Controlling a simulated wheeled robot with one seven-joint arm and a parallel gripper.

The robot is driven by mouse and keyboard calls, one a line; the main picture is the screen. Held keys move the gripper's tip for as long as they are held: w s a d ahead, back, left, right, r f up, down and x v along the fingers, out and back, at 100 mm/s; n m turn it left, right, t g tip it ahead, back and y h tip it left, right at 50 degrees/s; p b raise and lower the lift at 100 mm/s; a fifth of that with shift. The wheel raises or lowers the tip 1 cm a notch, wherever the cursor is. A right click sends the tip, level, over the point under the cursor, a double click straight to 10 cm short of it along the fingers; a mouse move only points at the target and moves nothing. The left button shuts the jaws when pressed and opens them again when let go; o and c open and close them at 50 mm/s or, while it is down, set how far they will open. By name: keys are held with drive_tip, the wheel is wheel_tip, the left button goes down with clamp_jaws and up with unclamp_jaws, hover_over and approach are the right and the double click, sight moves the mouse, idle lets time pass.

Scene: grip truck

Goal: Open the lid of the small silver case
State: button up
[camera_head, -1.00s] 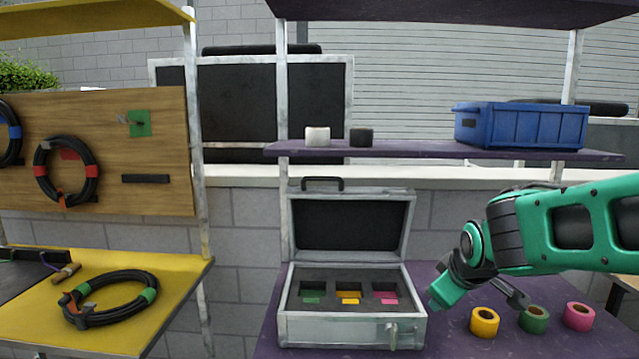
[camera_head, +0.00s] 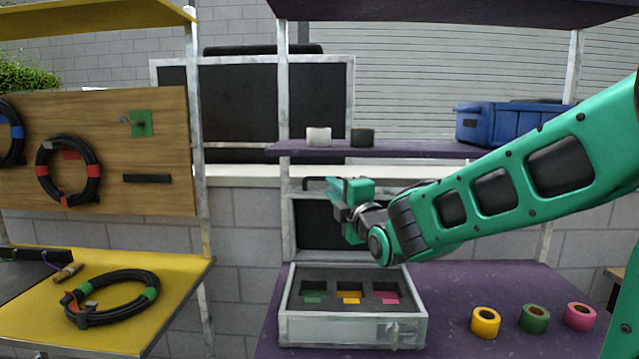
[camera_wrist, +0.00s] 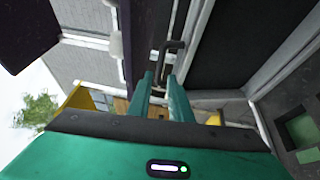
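The small silver case (camera_head: 352,329) stands on the purple shelf with its lid (camera_head: 314,224) upright, open at the back. My gripper (camera_head: 338,190) is in front of the lid's top edge, by the black handle (camera_head: 312,183). It hides the lid's upper right part. In the wrist view, the two green fingers (camera_wrist: 160,76) are apart with a narrow gap, and the handle (camera_wrist: 168,46) shows just beyond their tips. Nothing is seen held between them.
Yellow (camera_head: 485,321), green (camera_head: 534,318) and pink (camera_head: 580,316) tape rolls lie right of the case. A shelf above (camera_head: 420,150) carries white and black rolls and a blue crate (camera_head: 490,124). A yellow table (camera_head: 165,325) with a coiled cable stands at left.

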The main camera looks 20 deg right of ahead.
sight(323, 180)
drive_tip(key=w, duration=0.8)
drive_tip(key=shift+w+a+r, duration=0.3)
drive_tip(key=shift+w+r, duration=0.05)
clamp_jaws()
